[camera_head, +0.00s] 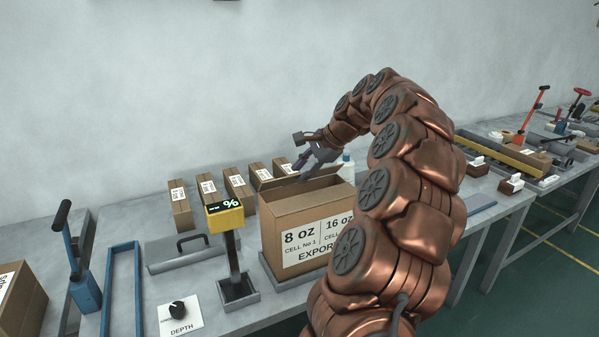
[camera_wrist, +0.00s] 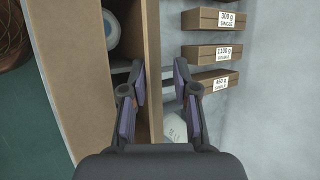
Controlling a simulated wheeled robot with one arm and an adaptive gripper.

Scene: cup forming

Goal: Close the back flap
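The open carton (camera_head: 305,225), printed "8 oz" and "16 oz", stands on a grey base on the bench. Its back flap (camera_head: 281,181) stands up at the rear edge in the head view. In the wrist view a brown board edge (camera_wrist: 152,70), seemingly the back flap or back wall, runs between my fingers. My gripper (camera_head: 308,168) is at the rear of the carton. It also shows in the wrist view (camera_wrist: 160,68), with its fingers apart on either side of that board. I cannot tell whether either finger touches it.
Several small labelled boxes (camera_head: 236,186) stand behind the carton. A yellow display (camera_head: 225,215) on a post stands to its left. A rounded pale object (camera_wrist: 112,32) shows inside the carton. A blue frame (camera_head: 122,290) lies further left.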

